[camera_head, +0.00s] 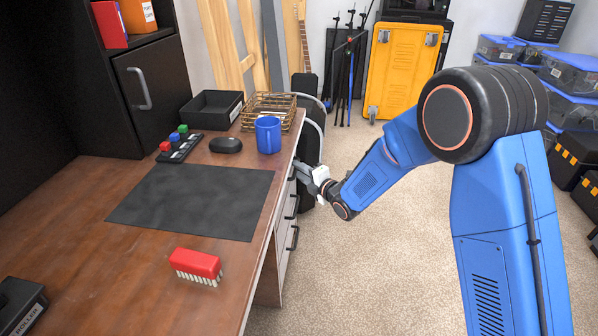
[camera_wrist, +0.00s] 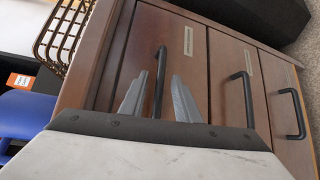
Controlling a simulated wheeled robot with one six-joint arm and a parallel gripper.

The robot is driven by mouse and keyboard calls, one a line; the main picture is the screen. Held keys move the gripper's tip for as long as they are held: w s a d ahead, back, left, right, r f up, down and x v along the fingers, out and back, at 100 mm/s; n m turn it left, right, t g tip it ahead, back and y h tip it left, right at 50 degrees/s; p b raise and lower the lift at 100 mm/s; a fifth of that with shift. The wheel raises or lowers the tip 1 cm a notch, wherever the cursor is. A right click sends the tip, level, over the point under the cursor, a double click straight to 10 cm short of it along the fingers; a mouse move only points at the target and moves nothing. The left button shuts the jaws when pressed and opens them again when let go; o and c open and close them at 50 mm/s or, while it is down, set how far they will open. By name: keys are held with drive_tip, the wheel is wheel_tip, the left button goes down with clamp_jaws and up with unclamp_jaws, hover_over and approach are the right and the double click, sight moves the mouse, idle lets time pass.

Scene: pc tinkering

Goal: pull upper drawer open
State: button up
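The upper drawer (camera_wrist: 139,38) shows in the wrist view, which is turned sideways, as the leftmost of three brown fronts beside the desk top. It looks closed. Its black bar handle (camera_wrist: 160,80) lies between the two grey fingertips of my gripper (camera_wrist: 159,98). The fingers are apart, one on each side of the handle, with gaps showing; whether either touches it I cannot tell. In the head view my gripper (camera_head: 307,172) is at the right side of the desk, just below the top's edge, and the upper handle is largely hidden there.
Below are the middle drawer handle (camera_wrist: 246,98) and the lower drawer handle (camera_wrist: 295,113). On the desk (camera_head: 110,250) stand a blue mug (camera_head: 268,135) and a wire basket (camera_head: 283,106) near the edge. The carpet (camera_head: 345,265) right of the drawers is clear.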

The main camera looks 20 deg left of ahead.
drive_tip(key=shift+w+a, duration=0.1)
drive_tip(key=shift+a, duration=0.1)
clamp_jaws()
drive_tip(key=shift+d, duration=0.1)
drive_tip(key=w+d, duration=0.3)
drive_tip(key=d, duration=1.1)
drive_tip(key=w+d, duration=0.3)
drive_tip(key=d, duration=1.1)
drive_tip(key=shift+w, duration=0.35)
drive_tip(key=shift+f, duration=0.1)
unclamp_jaws()
